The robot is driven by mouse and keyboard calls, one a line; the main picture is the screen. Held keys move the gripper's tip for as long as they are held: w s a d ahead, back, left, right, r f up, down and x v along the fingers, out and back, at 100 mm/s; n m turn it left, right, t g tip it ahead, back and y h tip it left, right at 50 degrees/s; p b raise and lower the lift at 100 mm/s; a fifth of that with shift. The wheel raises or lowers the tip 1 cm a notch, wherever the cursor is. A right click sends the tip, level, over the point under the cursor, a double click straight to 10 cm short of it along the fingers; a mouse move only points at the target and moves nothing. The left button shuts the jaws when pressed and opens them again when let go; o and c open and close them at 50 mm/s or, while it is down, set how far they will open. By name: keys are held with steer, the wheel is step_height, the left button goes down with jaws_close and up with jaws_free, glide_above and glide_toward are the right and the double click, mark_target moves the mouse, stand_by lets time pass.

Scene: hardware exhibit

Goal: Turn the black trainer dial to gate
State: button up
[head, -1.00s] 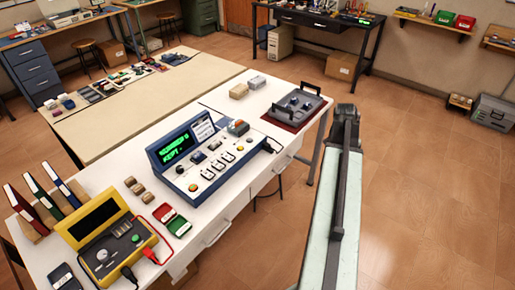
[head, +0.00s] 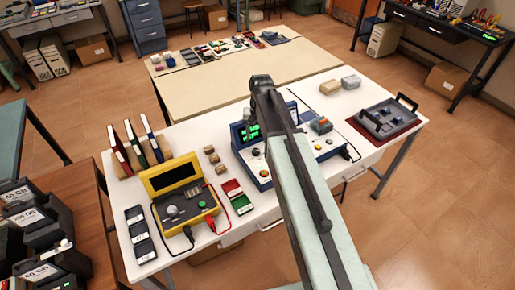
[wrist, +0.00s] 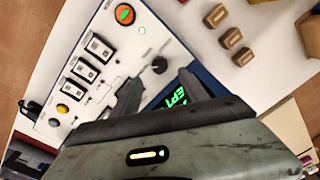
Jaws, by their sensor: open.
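The trainer is a blue console with a white panel (wrist: 115,62) and a screen (wrist: 178,97) with green letters. Its black dial (wrist: 159,65) stands on the panel near the screen in the wrist view. In the head view the dial (head: 256,152) shows small, left of my arm. My gripper (wrist: 158,92) is open and empty in the wrist view. Its fingers are apart over the screen side of the panel, with the dial just beyond them, not between them. The dial's marks are too small to read. My arm hides part of the console in the head view.
Small brown blocks (head: 213,158), a yellow tester (head: 183,190) and red and green cases (head: 237,197) lie left of the console. A grey tray (head: 385,117) is at the right.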

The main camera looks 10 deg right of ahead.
mark_target(256, 150)
step_height(256, 150, down, 7)
steer(key=b, duration=0.6)
steer(key=shift+a+f+b, duration=0.15)
steer(key=shift+f+b, duration=0.05)
steer(key=shift+b, duration=0.1)
steer(key=shift+r, duration=0.1)
